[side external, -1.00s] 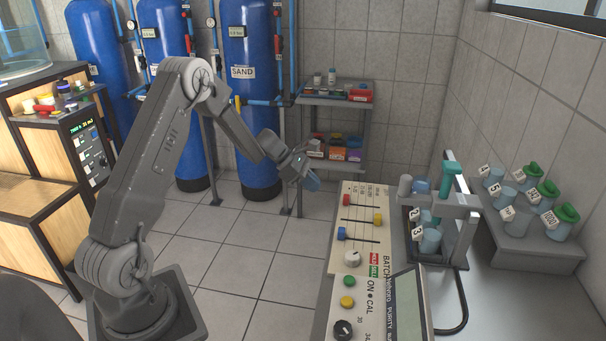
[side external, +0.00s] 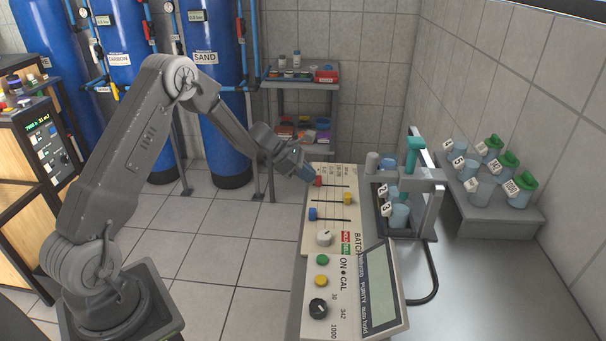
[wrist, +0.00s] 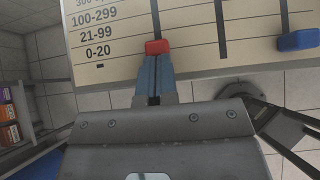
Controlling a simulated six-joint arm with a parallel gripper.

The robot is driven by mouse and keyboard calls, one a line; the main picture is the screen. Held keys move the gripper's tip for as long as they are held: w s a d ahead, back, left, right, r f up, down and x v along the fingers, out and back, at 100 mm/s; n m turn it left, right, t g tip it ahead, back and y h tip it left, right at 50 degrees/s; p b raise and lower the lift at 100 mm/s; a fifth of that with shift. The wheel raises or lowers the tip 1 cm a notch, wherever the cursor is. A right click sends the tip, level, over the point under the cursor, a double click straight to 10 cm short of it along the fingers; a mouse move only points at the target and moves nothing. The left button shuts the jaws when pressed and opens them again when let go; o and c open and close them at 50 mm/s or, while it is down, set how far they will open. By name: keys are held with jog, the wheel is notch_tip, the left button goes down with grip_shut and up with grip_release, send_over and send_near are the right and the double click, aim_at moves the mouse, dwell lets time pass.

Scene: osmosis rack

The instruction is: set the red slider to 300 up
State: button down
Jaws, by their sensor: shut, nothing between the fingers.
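The red slider (side external: 318,181) sits at the left end of its slot on the cream control panel (side external: 331,235). In the wrist view the red slider (wrist: 157,47) is about level with the "0-20" label (wrist: 98,50). The "21-99" and "100-299" labels are above it, and a "300" label is cut off at the top edge. My gripper (side external: 312,178) is shut and empty, its blue-grey fingertips (wrist: 155,60) right at the near side of the red slider. They appear to touch it, but I cannot be sure.
A blue slider (side external: 313,214) and a yellow slider (side external: 347,199) run in neighbouring slots. A knob (side external: 325,238) and buttons are nearer on the panel. A grey stand (side external: 437,190) with cups is to the right. Open floor lies to the left.

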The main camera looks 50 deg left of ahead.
aim_at(319, 177)
jog(key=w+d, duration=0.5)
jog(key=d, duration=0.1)
jog(key=shift+w, duration=0.4)
jog(key=shift+a, duration=0.1)
jog(key=s+a, duration=0.1)
jog(key=a, duration=0.1)
jog(key=s+a+r, duration=0.1)
jog(key=s, duration=0.1)
jog(key=shift+s+a, duration=0.25)
jog(key=shift+a, duration=0.1)
jog(key=v, duration=0.8)
jog(key=shift+s+r, duration=0.15)
jog(key=shift+s, duration=0.1)
jog(key=shift+a, duration=0.15)
